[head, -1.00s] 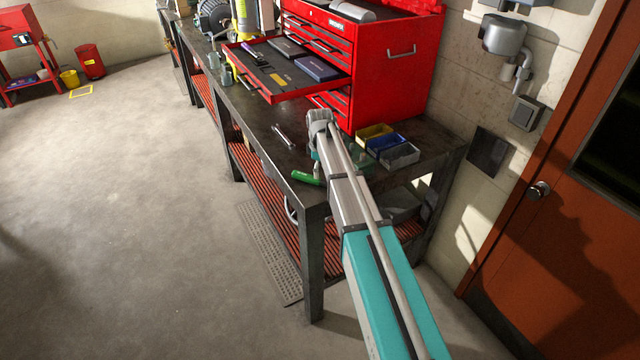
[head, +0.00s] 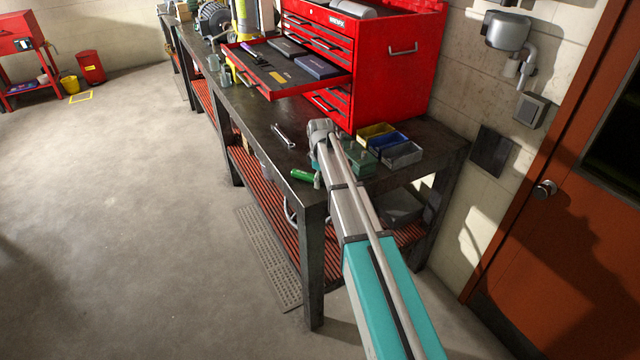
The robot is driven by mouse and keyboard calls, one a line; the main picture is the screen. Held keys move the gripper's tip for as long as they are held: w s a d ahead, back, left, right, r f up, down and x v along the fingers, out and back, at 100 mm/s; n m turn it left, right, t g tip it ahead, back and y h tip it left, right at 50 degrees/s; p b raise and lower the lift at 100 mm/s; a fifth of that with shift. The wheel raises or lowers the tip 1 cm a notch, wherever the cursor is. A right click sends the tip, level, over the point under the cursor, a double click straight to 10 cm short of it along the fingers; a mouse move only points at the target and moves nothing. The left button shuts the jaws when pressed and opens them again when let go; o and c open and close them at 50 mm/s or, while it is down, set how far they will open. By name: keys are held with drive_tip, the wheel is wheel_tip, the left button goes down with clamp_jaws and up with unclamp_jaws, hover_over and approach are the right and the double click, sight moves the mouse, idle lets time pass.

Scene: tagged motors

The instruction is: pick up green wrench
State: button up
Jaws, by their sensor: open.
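A short green thing (head: 303,175), which I take for the green wrench, lies on the near end of the dark workbench (head: 262,130), close to its front edge. Its right end is close beside my arm, and I cannot tell whether anything touches it. The end of my arm reaches over this corner of the bench. My gripper (head: 318,178) is open but mostly hidden by the arm; only a sliver shows beside the green thing. A silver wrench (head: 284,135) lies farther back on the bench.
A red tool chest (head: 395,75) stands on the bench, its drawer (head: 270,90) pulled out over the top. Yellow, blue and grey bins (head: 402,154) and a greenish block (head: 358,162) sit right of my arm. Open floor lies to the left.

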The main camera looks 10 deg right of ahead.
idle(0.4)
clamp_jaws()
